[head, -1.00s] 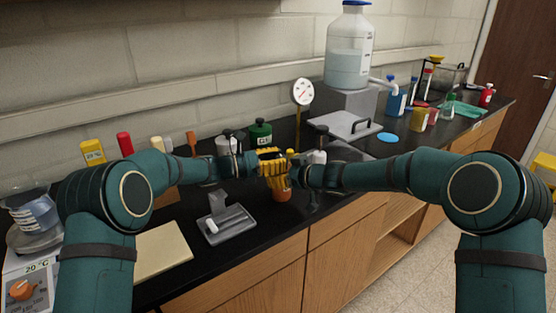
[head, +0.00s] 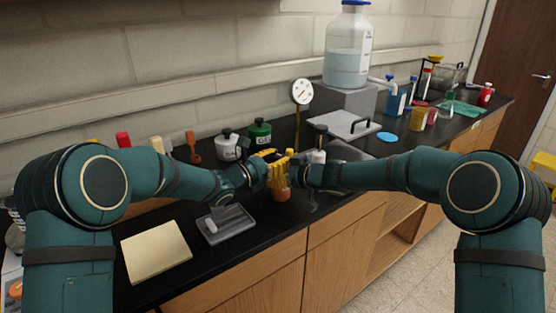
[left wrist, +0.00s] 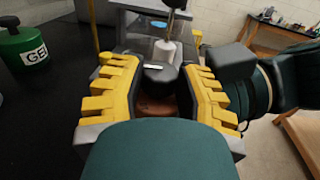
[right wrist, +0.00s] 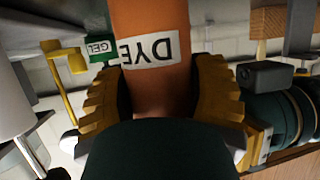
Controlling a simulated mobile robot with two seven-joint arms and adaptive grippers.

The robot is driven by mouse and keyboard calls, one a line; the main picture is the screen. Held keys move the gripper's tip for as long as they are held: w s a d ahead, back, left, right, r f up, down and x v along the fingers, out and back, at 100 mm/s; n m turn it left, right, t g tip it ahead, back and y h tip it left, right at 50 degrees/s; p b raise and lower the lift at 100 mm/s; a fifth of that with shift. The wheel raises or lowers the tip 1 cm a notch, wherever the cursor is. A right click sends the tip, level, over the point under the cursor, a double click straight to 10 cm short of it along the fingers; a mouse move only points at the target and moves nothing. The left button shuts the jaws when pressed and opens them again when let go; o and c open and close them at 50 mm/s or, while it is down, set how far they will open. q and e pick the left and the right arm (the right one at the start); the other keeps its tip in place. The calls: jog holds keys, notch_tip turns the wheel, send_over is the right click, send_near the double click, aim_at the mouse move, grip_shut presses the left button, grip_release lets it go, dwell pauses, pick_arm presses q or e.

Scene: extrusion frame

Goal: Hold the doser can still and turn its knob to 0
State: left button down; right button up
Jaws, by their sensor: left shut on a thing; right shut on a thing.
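The doser can is orange with a white DYE label and shows in the head view (head: 281,195) below my grippers. In the right wrist view the can (right wrist: 150,45) appears inverted, with the yellow fingers of my right gripper (right wrist: 158,95) shut on its body from both sides. In the left wrist view its black knob (left wrist: 158,74), with a small white mark, lies between the yellow fingers of my left gripper (left wrist: 155,85), which is shut on it. Dial numbers cannot be read. In the head view my left gripper (head: 272,168) and right gripper (head: 293,174) meet and hide the can's top.
A green GEL can (head: 260,133) and a white can (head: 228,148) stand behind. A grey tray (head: 228,231) and a pale board (head: 157,251) lie at the front left. A dial gauge (head: 302,92) rises behind. The counter's front edge is close.

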pick_arm(q)
jog(key=c, duration=0.9)
grip_release()
jog(key=shift+o, duration=0.2)
jog(key=shift+s, duration=0.1)
jog(key=v, duration=0.8)
